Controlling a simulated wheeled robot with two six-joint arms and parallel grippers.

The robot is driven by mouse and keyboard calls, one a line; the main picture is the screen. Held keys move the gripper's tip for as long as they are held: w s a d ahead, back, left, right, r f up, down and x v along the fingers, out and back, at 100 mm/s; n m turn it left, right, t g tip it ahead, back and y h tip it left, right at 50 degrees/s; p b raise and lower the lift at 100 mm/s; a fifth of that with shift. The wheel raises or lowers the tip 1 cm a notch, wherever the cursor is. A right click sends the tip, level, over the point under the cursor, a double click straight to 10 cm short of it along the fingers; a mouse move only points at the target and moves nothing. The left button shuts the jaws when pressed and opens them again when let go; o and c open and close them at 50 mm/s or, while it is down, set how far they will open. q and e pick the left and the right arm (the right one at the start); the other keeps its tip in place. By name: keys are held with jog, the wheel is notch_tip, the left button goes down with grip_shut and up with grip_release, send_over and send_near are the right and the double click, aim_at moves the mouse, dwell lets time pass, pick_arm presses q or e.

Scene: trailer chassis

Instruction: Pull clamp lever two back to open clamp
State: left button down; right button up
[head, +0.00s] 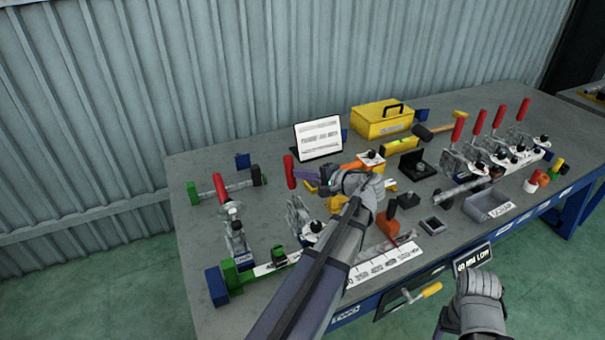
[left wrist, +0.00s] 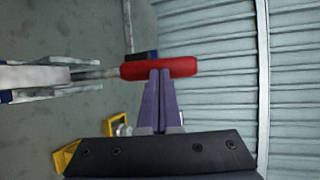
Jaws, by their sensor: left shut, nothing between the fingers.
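A clamp lever with a red handle (head: 289,171) stands upright over a metal toggle clamp (head: 299,216) at the front left of the bench. My left gripper (head: 312,177) is shut and empty, with its purple fingertips just right of this handle. In the left wrist view the shut fingers (left wrist: 158,92) end at the middle of the red handle (left wrist: 160,68); I cannot tell if they touch it. Another red lever (head: 220,187) stands to the left on its own clamp (head: 236,240). My right gripper is at the bottom right, its fingers mostly hidden behind its grey wrist.
A green end block (head: 236,278) and a bar (head: 228,188) lie at the left. Several red-handled clamps (head: 480,122) stand at the right. A yellow toolbox (head: 382,119), a sign (head: 318,138), a hammer (head: 440,127) and a grey bin (head: 488,204) crowd the bench.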

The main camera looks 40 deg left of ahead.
pick_arm(q)
jog(key=w+a+h+p, duration=0.1)
jog(key=a+p, duration=0.1)
jog(key=w+a+f+m+g+h+p, duration=0.1)
jog(key=a+h+p, duration=0.1)
jog(key=w+a+m+h+p, duration=0.1)
jog(key=a+h+p, duration=0.1)
jog(key=shift+w+a+f+g+p, duration=0.25)
jog(key=shift+f+g+p, duration=0.05)
jog(key=shift+f, duration=0.05)
jog(key=shift+w+a+f+h+b, duration=0.2)
jog(key=shift+a+f+h+b, duration=0.25)
jog(key=shift+a+f, duration=0.2)
jog(key=shift+r, duration=0.15)
jog(key=p+v, duration=1)
jog(key=v, duration=0.4)
jog(key=shift+w+a+r, duration=0.2)
